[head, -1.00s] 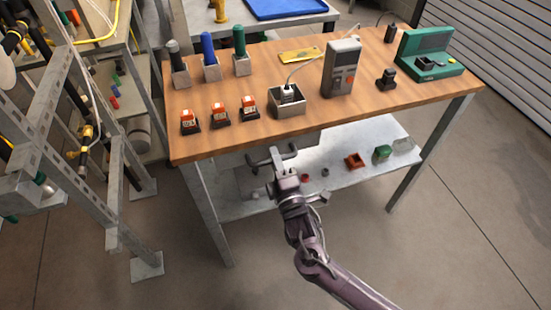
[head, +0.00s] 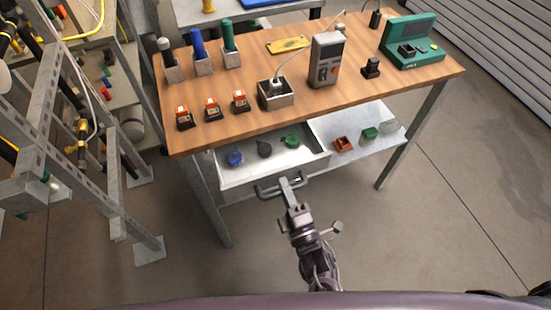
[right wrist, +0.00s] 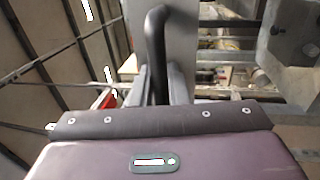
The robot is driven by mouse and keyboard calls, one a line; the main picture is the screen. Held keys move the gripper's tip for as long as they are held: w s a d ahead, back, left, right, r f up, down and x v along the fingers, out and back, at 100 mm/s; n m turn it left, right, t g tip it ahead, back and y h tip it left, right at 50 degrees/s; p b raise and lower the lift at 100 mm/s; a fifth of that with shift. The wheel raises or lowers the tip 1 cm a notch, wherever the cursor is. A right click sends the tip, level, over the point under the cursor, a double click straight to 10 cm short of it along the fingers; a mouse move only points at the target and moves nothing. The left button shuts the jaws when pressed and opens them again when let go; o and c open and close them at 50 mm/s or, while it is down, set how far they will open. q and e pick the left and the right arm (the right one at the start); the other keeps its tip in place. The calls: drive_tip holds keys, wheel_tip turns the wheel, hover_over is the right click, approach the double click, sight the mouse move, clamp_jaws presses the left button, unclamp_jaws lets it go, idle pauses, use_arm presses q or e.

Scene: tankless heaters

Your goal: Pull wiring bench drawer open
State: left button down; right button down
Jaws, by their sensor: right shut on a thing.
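The wiring bench (head: 215,130) has a wooden top. Its grey drawer (head: 270,177) is pulled out below the front edge and shows its inside. Blue (head: 235,158), dark (head: 264,149) and green (head: 291,141) items lie in it. My right gripper (head: 285,188) is shut on the drawer's dark bar handle (head: 268,190) at the drawer's front. My left gripper is not in view.
A metal rack (head: 85,160) stands close on the left. The bench top carries a grey meter (head: 324,60) and a green case (head: 414,42). The floor in front is clear.

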drive_tip(key=r+p+v, duration=0.1)
drive_tip(key=p+v, duration=0.1)
drive_tip(key=v, duration=0.8)
drive_tip(key=shift+r+p, duration=0.3)
drive_tip(key=shift+s, duration=0.1)
drive_tip(key=c, duration=1.8)
unclamp_jaws()
drive_tip(key=shift+b+v, duration=0.85)
drive_tip(key=shift+v, duration=3.1)
